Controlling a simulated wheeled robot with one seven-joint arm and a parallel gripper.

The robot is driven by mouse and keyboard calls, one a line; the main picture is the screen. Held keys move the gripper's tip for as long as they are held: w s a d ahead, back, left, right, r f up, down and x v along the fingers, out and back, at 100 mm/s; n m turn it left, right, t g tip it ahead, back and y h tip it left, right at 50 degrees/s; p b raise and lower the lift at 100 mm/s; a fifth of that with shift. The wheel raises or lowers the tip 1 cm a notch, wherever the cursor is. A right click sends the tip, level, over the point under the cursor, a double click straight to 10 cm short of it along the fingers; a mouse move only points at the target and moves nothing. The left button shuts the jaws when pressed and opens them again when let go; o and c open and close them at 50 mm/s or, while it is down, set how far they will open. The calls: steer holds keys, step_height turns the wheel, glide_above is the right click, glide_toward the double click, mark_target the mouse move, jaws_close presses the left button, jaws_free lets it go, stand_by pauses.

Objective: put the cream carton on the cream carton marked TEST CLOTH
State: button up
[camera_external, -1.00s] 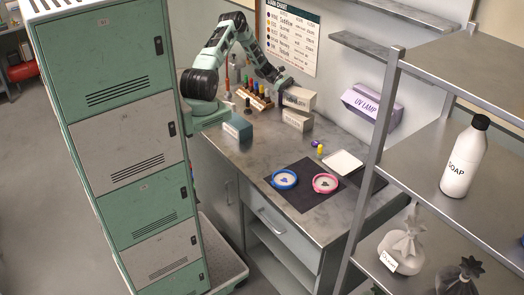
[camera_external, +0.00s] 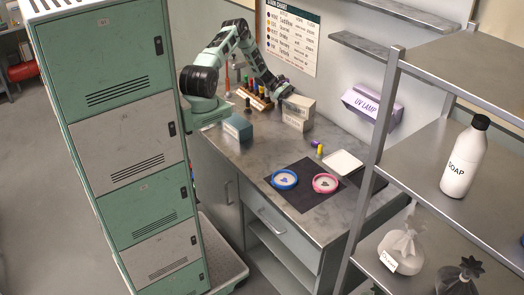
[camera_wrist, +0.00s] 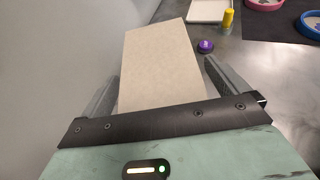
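The upper cream carton (camera_external: 300,103) sits directly over the lower cream carton (camera_external: 297,121) at the back of the worktop, with no clear gap between them. Print on their faces is too small to read. My gripper (camera_external: 284,91) is at the upper carton's left end. The lower carton is hidden there.
A teal box (camera_external: 238,127) stands left of the cartons, and a rack of bottles (camera_external: 256,97) stands behind it. Blue (camera_external: 284,179) and pink (camera_external: 325,183) round dishes lie on a dark mat, beside a white tray (camera_external: 343,162). A UV LAMP box (camera_external: 372,103) is on the wall.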

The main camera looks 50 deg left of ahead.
steer(key=shift+r+p, duration=0.25)
steer(key=shift+p, duration=0.05)
steer(key=b+v, duration=0.5)
steer(key=v, duration=0.6)
steer(key=s+a+r+m+g+y, duration=0.1)
steer(key=s+r+m+y, duration=0.3)
steer(key=s, duration=0.7)
steer(key=s+a+r+m+g+y, duration=0.1)
steer(key=s+r+m+y, duration=0.3)
steer(key=s, duration=0.7)
steer(key=s+a+r+m+g+y, duration=0.2)
steer(key=s+r+m+y, duration=0.3)
steer(key=s, duration=0.7)
steer(key=shift+r+m+g, duration=0.5)
steer(key=shift+r+m, duration=0.3)
steer(key=shift+r, duration=0.2)
